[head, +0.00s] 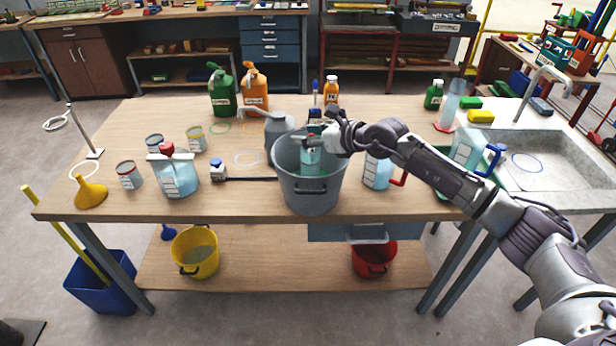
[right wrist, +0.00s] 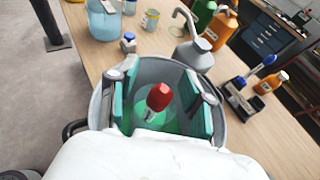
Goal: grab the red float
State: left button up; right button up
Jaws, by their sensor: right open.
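The red float (right wrist: 158,97) shows in the right wrist view, inside the grey bucket (right wrist: 150,68). Its top is red and a pale part shows below it, over a green area at the bottom. My right gripper (right wrist: 161,108) is open, its teal-padded fingers reaching down into the bucket on either side of the float, with gaps between. In the head view, my right gripper (head: 311,158) is over and in the grey bucket (head: 312,195), and the float is hidden there. My left gripper is not in view.
A grey can (head: 279,130) stands close behind the bucket. A jug with a red handle (head: 377,172) is just right of it. A beaker (head: 178,178) with a red-topped piece stands left. A dark rod (head: 250,179) lies beside the bucket. The table's front left is mostly clear.

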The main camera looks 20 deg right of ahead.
grip_shut()
dwell(0.3)
